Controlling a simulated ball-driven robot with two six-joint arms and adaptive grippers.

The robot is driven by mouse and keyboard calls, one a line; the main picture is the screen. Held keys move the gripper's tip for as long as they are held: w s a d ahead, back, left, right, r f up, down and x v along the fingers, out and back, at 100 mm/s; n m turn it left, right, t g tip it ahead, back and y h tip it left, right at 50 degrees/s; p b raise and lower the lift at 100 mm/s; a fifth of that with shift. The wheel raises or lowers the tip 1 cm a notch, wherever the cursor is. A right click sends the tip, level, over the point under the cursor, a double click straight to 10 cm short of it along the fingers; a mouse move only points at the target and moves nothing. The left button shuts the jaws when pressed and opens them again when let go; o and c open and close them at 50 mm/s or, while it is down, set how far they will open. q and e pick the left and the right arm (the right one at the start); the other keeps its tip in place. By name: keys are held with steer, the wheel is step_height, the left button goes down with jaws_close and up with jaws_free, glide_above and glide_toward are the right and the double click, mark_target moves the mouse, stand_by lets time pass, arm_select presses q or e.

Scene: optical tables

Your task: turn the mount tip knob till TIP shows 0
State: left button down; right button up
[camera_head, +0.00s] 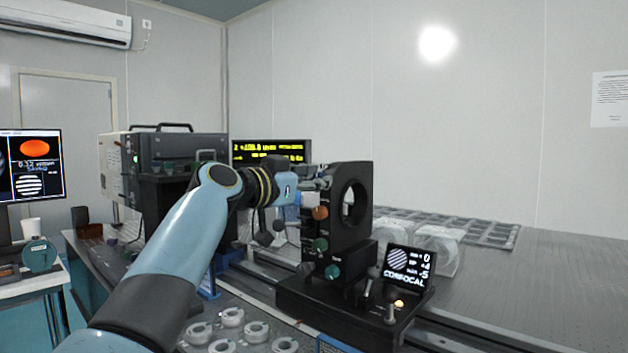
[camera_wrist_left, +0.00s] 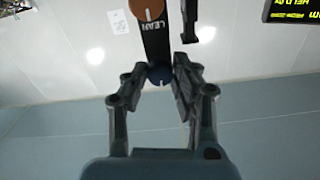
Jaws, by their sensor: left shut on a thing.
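The black mount (camera_head: 354,205) stands upright on its base, with an orange knob (camera_head: 320,212), a green knob (camera_head: 320,245) and a teal knob (camera_head: 332,271) down its side. My left gripper (camera_head: 314,184) is at the mount's upper left edge. In the left wrist view its fingers (camera_wrist_left: 166,75) are shut on a dark blue knob (camera_wrist_left: 160,76) with a white mark. The orange knob shows there above a LEAN label. The small display (camera_head: 408,265) shows stripes, CONFOCAL, and values 0, +4 and -5; the +4 row looks like TIP. My right gripper is out of view.
White ring-shaped parts (camera_head: 232,317) lie at the front. A yellow-text readout (camera_head: 271,151) is behind my arm. The optical table (camera_head: 560,290) is open to the right.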

arm_select(q)
steer(key=shift+n, duration=0.3)
steer(key=n+p, duration=1)
steer(key=n, duration=1.3)
steer(key=shift+a+f+p, duration=0.1)
steer(key=shift+p, duration=0.2)
stand_by(0.4)
steer(key=c, duration=1.1)
jaws_free()
